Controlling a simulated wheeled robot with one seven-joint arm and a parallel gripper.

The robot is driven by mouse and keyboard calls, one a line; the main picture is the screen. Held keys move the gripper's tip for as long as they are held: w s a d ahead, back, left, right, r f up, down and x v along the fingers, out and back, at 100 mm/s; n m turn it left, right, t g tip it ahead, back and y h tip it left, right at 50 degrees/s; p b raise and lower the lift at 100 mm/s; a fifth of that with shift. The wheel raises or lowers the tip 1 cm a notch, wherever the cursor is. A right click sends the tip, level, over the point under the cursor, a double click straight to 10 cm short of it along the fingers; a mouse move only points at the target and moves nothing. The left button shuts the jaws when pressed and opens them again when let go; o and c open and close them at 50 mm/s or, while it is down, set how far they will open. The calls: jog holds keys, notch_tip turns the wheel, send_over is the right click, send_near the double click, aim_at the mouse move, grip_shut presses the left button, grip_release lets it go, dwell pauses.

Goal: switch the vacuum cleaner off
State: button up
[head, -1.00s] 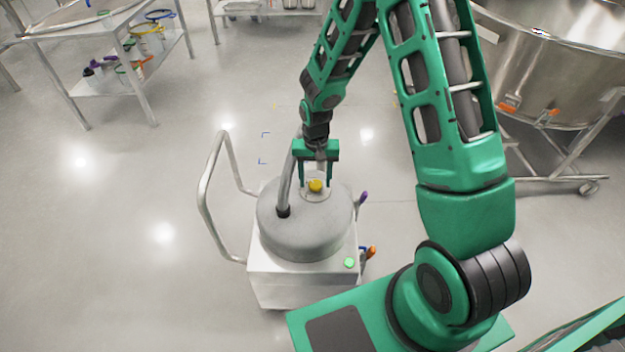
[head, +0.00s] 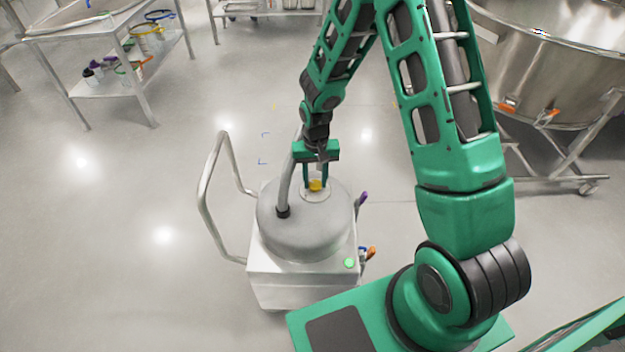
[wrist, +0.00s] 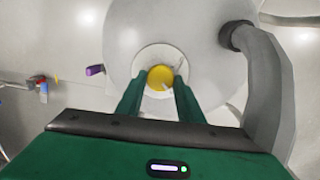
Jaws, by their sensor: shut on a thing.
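The vacuum cleaner (head: 290,232) stands on the floor in the lower middle of the head view, with a grey round lid over a pale square base. A yellow knob (head: 315,185) sits on a pale round plate on its lid; it also shows in the wrist view (wrist: 160,76), with a light mark across it. My gripper (head: 315,180) points down over the lid, its two green fingers on either side of the knob and shut on it. In the wrist view the fingertips (wrist: 160,82) meet the knob's sides. A green light (head: 349,263) shows on the base's front corner.
A grey hose (head: 290,180) rises from the lid close beside my gripper. A bent metal handle (head: 208,195) stands left of the cleaner. A steel vessel (head: 560,70) is at right, a steel table (head: 95,20) at upper left. Floor left is clear.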

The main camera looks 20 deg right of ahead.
jog(key=n, duration=0.4)
jog(key=shift+a, duration=0.15)
jog(key=n, duration=0.4)
jog(key=shift+n, duration=0.3)
jog(key=n, duration=0.6)
jog(key=shift+w, duration=0.1)
jog(key=shift+d+n, duration=0.3)
jog(key=shift+n, duration=0.8)
jog(key=shift+w+d+r, duration=0.1)
jog(key=o, duration=1.1)
jog(key=shift+c, duration=0.2)
jog(key=shift+a, duration=0.2)
